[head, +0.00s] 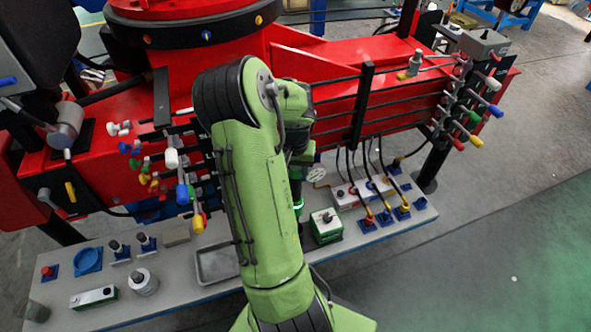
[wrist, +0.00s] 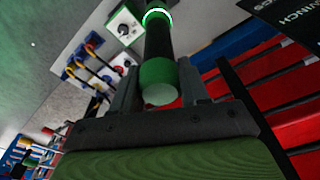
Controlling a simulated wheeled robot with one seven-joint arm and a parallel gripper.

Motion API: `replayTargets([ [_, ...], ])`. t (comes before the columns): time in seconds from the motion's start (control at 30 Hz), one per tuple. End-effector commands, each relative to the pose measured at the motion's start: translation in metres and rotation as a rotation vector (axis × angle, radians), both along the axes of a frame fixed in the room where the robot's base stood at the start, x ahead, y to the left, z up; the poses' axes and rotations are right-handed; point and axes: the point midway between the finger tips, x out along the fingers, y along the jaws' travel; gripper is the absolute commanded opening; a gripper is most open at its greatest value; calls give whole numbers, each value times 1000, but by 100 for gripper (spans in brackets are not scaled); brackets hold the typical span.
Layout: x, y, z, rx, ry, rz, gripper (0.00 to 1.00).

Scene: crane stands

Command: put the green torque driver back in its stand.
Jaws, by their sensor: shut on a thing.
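The green torque driver (wrist: 159,82) is a dark shaft with a green end and a bright glowing green ring at its far end. It sits between the two fingers of my gripper (wrist: 157,88) in the wrist view, which is shut on it. In the head view the driver shows partly as a dark and green upright piece (head: 297,190), just right of my green arm, above the bench. My arm hides much of it and of the gripper. I cannot tell which holder is its stand. Two small blue holders with dark tools (head: 120,251) stand at the bench's left.
The grey bench (head: 185,290) carries a metal tray (head: 215,263), a blue ring (head: 88,260), a silver canister (head: 145,282), and a green-white box with a knob (head: 326,226). Several blue cable sockets (head: 385,217) are at right. The red crane frame with levers (head: 330,110) stands behind.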

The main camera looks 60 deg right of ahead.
Motion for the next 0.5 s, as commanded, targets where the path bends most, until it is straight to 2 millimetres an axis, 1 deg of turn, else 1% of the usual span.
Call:
replayTargets([
  [0.37, 0, 0, 2, -7, -2, -3, 0],
  [0.5, 1, -1, 5, -36, -11, -19, 0],
])
